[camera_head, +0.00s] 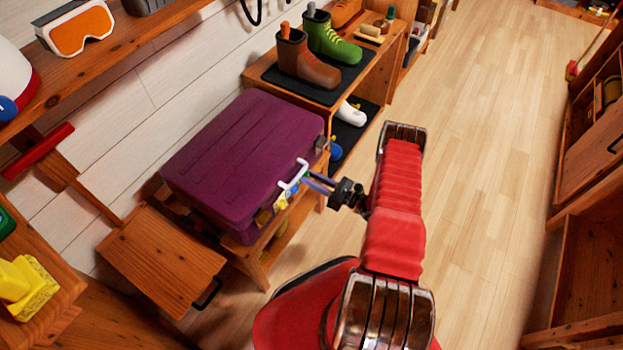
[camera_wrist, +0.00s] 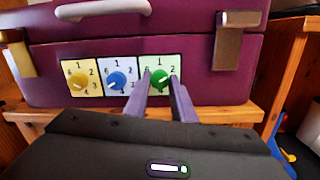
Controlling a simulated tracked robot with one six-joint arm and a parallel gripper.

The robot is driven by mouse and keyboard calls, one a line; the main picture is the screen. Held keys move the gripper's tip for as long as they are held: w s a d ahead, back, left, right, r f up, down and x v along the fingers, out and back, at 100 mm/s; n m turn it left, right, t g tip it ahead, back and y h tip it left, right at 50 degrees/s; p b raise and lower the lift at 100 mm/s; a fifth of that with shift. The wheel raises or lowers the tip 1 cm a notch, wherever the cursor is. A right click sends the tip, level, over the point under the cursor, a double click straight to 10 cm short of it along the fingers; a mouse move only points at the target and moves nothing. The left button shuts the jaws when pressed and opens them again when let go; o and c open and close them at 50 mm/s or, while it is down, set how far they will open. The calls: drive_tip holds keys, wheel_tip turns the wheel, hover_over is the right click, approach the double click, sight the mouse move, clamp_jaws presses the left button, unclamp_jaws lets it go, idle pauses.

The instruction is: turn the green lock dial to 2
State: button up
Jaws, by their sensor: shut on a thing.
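A purple suitcase (camera_head: 235,150) lies on a wooden bench, its front facing my gripper. In the wrist view the suitcase front (camera_wrist: 190,55) carries three number plates with a yellow dial (camera_wrist: 80,81), a blue dial (camera_wrist: 117,80) and the green lock dial (camera_wrist: 158,81). My gripper (camera_wrist: 159,80) is at the green dial, one finger on each side, shut on it. In the head view my gripper (camera_head: 309,182) hides the green dial.
A white handle (camera_wrist: 103,9) sits above the dials, with metal latches (camera_wrist: 228,45) at both sides. The wooden bench (camera_wrist: 225,112) edge runs just below. Boots (camera_head: 305,60) stand on a shelf behind. The floor (camera_head: 480,150) at right is clear.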

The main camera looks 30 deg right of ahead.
drive_tip(key=shift+f+m, duration=0.1)
drive_tip(key=shift+m, duration=0.4)
drive_tip(key=o, duration=1.1)
drive_tip(key=shift+c, duration=0.2)
drive_tip(key=shift+s+d, duration=0.1)
drive_tip(key=r+v, duration=0.1)
drive_tip(key=v, duration=1.2)
drive_tip(key=shift+s+f, duration=0.25)
drive_tip(key=shift+f, duration=0.2)
drive_tip(key=shift+d, duration=0.1)
